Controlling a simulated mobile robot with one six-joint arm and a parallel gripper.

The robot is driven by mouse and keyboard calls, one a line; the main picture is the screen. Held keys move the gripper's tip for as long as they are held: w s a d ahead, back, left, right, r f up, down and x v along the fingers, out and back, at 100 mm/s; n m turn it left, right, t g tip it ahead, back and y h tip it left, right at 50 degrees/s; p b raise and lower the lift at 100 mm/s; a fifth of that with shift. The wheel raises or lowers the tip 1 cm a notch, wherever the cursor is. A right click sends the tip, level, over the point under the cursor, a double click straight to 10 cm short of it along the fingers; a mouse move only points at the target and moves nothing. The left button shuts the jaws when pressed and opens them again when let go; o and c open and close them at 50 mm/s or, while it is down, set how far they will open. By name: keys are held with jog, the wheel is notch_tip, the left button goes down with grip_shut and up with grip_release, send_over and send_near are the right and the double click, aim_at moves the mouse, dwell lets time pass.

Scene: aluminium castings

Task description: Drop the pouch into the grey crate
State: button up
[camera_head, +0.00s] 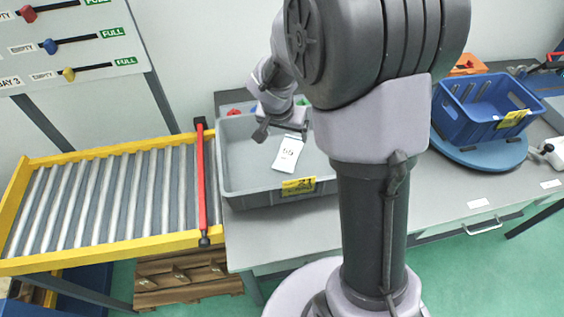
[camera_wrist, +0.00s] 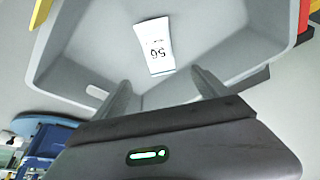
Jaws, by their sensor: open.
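The pouch (camera_head: 287,155) is a flat white piece marked with dark digits. It lies inside the grey crate (camera_head: 245,199), which stands on the grey table and carries a yellow label on its front. My gripper (camera_head: 281,131) is over the crate, with its fingers apart and nothing between them. In the wrist view, the pouch (camera_wrist: 154,45) shows beyond the open fingertips of my gripper (camera_wrist: 164,88), apart from them, on the floor of the crate (camera_wrist: 55,75). My arm hides the right part of the crate in the head view.
A roller conveyor (camera_head: 110,195) with a yellow frame and a red bar (camera_head: 202,185) adjoins the crate's left side. A blue crate (camera_head: 480,108) stands on a round blue turntable (camera_head: 478,155) at the right. The table front (camera_head: 450,205) between is mostly clear.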

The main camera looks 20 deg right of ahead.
jog(key=p+v, duration=0.4)
jog(key=v, duration=1.2)
jog(key=shift+a, duration=0.1)
jog(key=s+a+n+t+y+b, duration=0.1)
jog(key=s+a+n+y+b, duration=0.1)
jog(key=s, duration=0.7)
jog(key=s+a+f+n+t+y+b, duration=0.1)
jog(key=s+a+b, duration=0.4)
jog(key=s, duration=0.5)
jog(key=shift+a+n+y, duration=0.4)
jog(key=shift+a+y, duration=0.5)
jog(key=shift+a, duration=0.15)
jog(key=shift+s+f, duration=0.1)
jog(key=shift+s, duration=0.05)
jog(key=shift+d, duration=0.15)
